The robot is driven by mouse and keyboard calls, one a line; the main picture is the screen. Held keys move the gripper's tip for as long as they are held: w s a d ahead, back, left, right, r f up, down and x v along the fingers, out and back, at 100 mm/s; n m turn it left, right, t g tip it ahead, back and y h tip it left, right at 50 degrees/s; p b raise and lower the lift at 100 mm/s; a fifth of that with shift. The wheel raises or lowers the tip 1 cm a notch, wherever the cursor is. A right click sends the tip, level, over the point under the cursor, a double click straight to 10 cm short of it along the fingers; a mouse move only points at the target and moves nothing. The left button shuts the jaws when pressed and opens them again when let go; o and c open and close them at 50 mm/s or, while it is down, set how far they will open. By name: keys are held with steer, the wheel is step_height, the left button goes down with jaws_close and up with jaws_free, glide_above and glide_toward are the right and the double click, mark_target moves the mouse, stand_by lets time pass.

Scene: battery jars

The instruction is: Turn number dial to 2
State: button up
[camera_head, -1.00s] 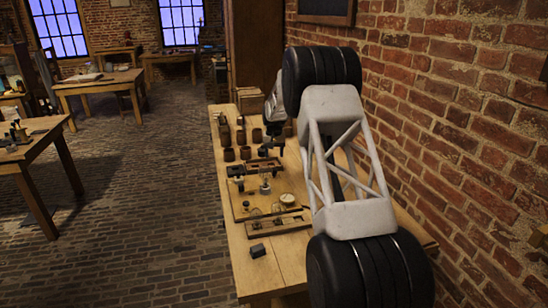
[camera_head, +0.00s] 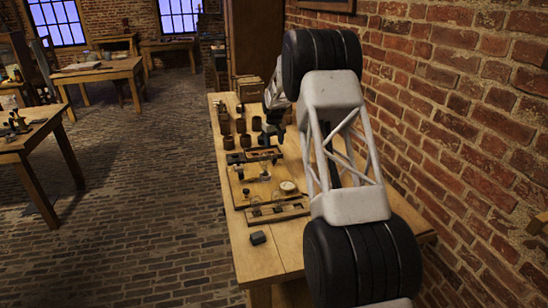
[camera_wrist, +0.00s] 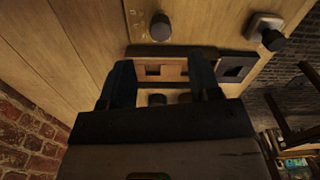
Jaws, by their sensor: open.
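My gripper (camera_wrist: 161,66) is open in the wrist view, its two dark fingers apart and pointing at a wooden board. A slotted panel (camera_wrist: 172,70) with small windows shows between and beyond the fingertips. A dark round knob (camera_wrist: 157,98) sits between the fingers, partly hidden by the gripper body. Another dark round knob (camera_wrist: 160,27) stands farther up on the board. I cannot read any numbers, and cannot tell which knob is the number dial. In the head view my gripper (camera_head: 268,132) is small, over the far part of the bench.
The wooden bench (camera_head: 240,225) stands beside a brick wall (camera_head: 460,110). It bears several dark jars (camera_head: 245,141), a white round gauge (camera_head: 288,187) and a small dark block (camera_head: 257,238). A square-based knob (camera_wrist: 268,32) is at upper right in the wrist view.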

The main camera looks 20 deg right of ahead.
mark_target(274, 157)
steer(key=shift+f, duration=0.15)
steer(key=shift+f, duration=3.75)
steer(key=shift+c, duration=0.3)
steer(key=c, duration=0.9)
steer(key=shift+o, duration=0.2)
steer(key=shift+m, duration=1.5)
